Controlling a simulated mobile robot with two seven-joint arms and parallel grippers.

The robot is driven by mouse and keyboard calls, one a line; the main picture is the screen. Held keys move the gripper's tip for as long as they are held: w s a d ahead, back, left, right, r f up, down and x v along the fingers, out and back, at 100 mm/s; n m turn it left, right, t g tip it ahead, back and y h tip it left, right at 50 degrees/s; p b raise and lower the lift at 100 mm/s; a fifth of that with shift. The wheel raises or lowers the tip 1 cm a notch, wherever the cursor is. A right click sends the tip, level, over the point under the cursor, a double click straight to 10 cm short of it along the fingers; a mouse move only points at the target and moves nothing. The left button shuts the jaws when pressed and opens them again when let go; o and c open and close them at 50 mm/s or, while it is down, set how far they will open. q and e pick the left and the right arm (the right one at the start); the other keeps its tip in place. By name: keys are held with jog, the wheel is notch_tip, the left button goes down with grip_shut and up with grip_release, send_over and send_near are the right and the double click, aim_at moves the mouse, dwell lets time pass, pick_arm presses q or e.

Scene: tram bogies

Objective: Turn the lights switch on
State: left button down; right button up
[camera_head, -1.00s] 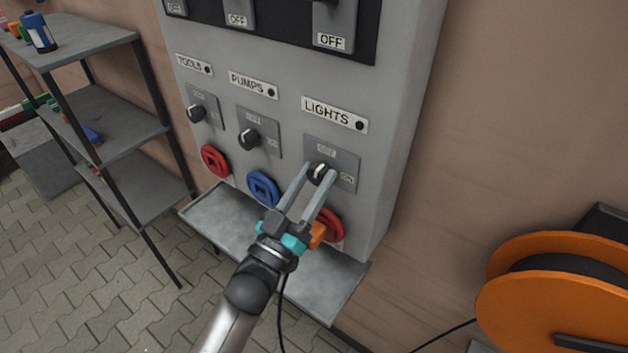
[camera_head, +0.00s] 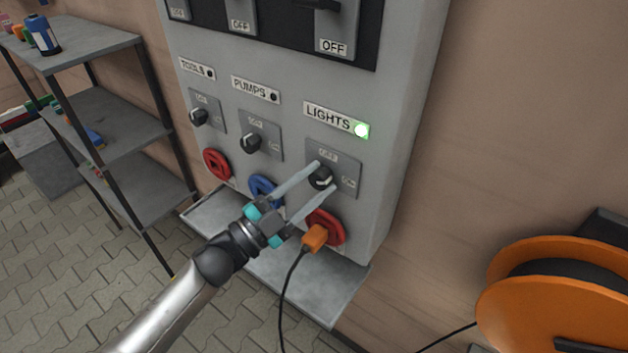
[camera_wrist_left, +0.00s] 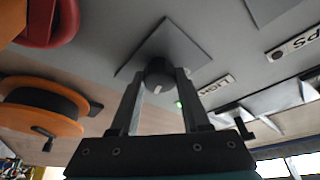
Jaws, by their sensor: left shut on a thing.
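The lights switch is a black rotary knob (camera_head: 320,178) on a grey plate under the LIGHTS label (camera_head: 330,117). The lamp (camera_head: 361,130) beside that label glows green. My left gripper (camera_head: 325,180) is shut on the knob, one finger on each side. In the left wrist view the knob (camera_wrist_left: 160,76) sits between the two fingertips (camera_wrist_left: 160,80), with a white mark on its face. My right gripper is not in view.
The grey panel (camera_head: 400,90) also carries TOOLS and PUMPS knobs (camera_head: 250,141), with dark lamps. Below are red and blue sockets; an orange plug (camera_head: 314,238) with a black cable sits at the right red socket (camera_head: 330,222). A shelf (camera_head: 110,120) stands left, an orange reel (camera_head: 510,290) right.

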pick_arm(q)
jog(key=m+g+p, duration=0.1)
jog(key=m+g, duration=0.1)
jog(key=m, duration=0.3)
jog(key=shift+p, duration=0.3)
jog(key=shift+m, duration=0.4)
jog(key=shift+c, duration=1.9)
grip_release()
jog(key=shift+a, duration=0.1)
jog(key=b+v, duration=0.3)
jog(key=v, duration=1.2)
jog(key=shift+r, duration=0.35)
jog(key=shift+a, duration=0.1)
